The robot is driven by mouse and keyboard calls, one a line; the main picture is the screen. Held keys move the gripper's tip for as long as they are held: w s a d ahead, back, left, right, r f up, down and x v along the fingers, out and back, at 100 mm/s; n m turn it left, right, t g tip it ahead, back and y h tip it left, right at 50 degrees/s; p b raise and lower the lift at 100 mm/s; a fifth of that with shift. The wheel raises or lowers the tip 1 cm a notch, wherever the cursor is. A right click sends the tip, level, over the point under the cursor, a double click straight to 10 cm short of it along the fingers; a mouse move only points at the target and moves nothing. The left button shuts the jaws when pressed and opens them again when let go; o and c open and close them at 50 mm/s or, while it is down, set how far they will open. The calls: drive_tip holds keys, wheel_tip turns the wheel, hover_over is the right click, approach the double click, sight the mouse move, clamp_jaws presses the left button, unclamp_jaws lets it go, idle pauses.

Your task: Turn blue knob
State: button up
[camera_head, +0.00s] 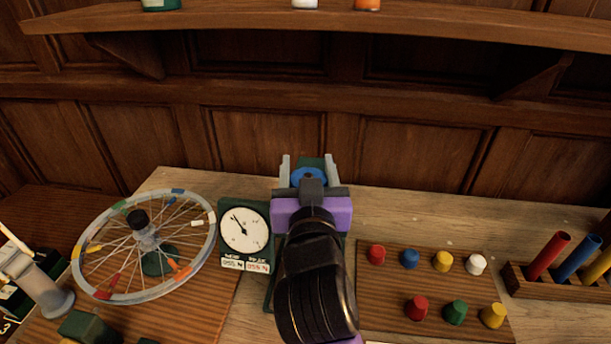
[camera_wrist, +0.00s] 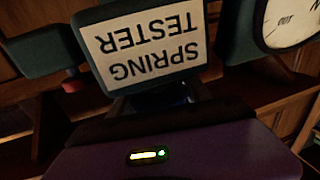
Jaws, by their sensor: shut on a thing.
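My gripper (camera_head: 308,172) is over the green spring tester (camera_head: 243,204), with one finger on each side of a round blue knob (camera_head: 308,178). It is shut on this knob. My wrist and forearm hide much of the tester behind them. In the wrist view, the tester's "SPRING TESTER" label (camera_wrist: 150,45) shows upside down. A dark bluish part, likely the knob (camera_wrist: 160,97), shows dimly below it. The tester's white dial (camera_head: 243,230) is left of my gripper, and its edge also shows in the wrist view (camera_wrist: 290,22).
A spoked wheel (camera_head: 86,262) stands at the left. Right of my arm, a wooden board (camera_head: 385,309) carries several coloured pegs, one blue (camera_head: 410,282). A rack of coloured tubes (camera_head: 530,288) is at far right. A shelf (camera_head: 420,28) runs along the panelled wall above.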

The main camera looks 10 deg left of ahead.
drive_tip(key=shift+f+m+h+b, duration=0.15)
drive_tip(key=shift+m+h+b, duration=0.35)
drive_tip(key=shift+h, duration=0.3)
drive_tip(key=shift+d, duration=0.1)
drive_tip(key=o, duration=1.4)
drive_tip(key=shift+c, duration=0.2)
drive_tip(key=s, duration=0.2)
drive_tip(key=s+b, duration=0.1)
drive_tip(key=s, duration=0.4)
drive_tip(key=shift+s+d, duration=0.25)
drive_tip(key=shift+s, duration=0.15)
